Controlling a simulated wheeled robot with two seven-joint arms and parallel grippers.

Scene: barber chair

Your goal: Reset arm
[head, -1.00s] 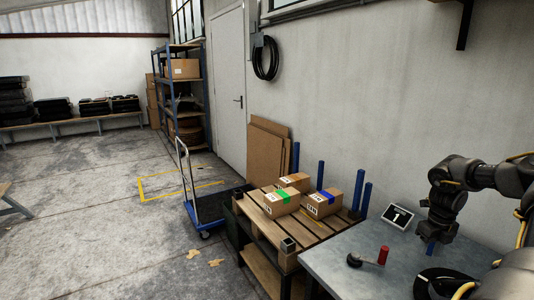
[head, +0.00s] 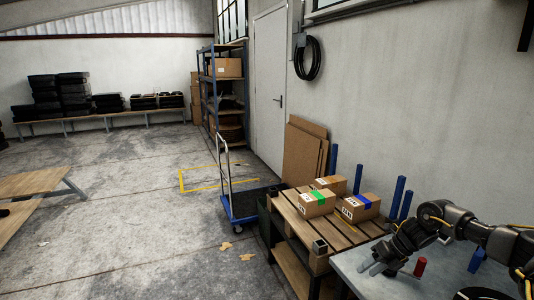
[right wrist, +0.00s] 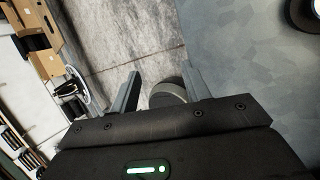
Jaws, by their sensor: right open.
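My right arm comes in from the right in the head view. Its gripper (head: 371,266) hangs over the near left part of the grey table (head: 352,283), with its fingers pointing left and down. In the right wrist view the gripper (right wrist: 160,74) has its two fingers apart. A round grey thing (right wrist: 167,94) shows between and beyond them; I cannot tell that it touches either finger. A blue piece (head: 476,258) stands on the table behind the forearm, apart from the gripper. A red cylinder (head: 420,267) stands just right of the gripper. My left gripper is not in view.
A wooden pallet bench (head: 325,232) with three cardboard boxes adjoins the table on the left. A blue trolley (head: 238,212) stands left of it. A black round thing (head: 480,294) lies at the table's near edge.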

